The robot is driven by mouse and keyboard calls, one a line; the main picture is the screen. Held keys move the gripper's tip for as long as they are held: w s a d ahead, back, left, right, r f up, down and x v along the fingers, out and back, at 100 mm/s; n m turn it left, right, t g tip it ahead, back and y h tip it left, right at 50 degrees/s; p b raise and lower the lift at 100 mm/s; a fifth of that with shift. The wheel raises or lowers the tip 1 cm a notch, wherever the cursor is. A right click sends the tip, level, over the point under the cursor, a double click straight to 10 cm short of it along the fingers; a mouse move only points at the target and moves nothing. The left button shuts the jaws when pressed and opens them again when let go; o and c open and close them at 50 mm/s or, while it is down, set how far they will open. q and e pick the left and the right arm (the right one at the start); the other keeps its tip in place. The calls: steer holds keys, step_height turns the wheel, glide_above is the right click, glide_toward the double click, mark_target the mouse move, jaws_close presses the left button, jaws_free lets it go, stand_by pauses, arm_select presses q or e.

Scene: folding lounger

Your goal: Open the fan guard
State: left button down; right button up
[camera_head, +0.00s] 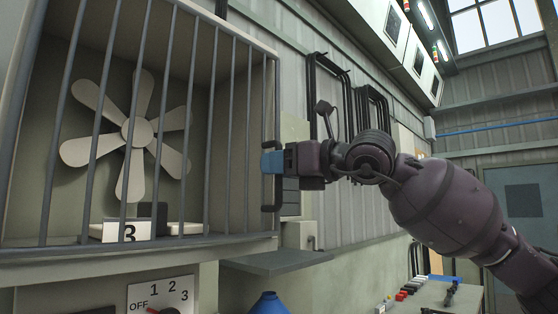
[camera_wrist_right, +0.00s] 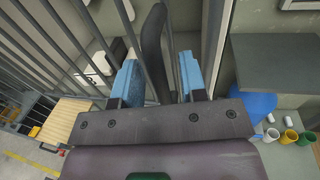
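The fan guard (camera_head: 207,140) is a front of grey vertical bars at the left of the head view. It stands closed across a box that holds a pale fan (camera_head: 136,131). A dark handle (camera_head: 267,207) is at the guard's right edge. My right gripper (camera_head: 272,163), with blue fingertips, is at this handle and hides its middle. In the right wrist view the handle (camera_wrist_right: 153,28) runs between the two spread fingers of the gripper (camera_wrist_right: 158,62). A gap shows at the right finger; contact at the left finger is unclear. My left gripper is out of view.
A grey shelf (camera_head: 275,262) juts out below the guard's right end. A dial panel (camera_head: 162,297) and a blue object (camera_head: 269,304) are beneath. A workbench (camera_head: 435,293) with small items stands at the lower right. Dark racks (camera_head: 328,95) hang on the wall behind my gripper.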

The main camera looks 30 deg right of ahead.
jaws_close()
stand_by(0.6)
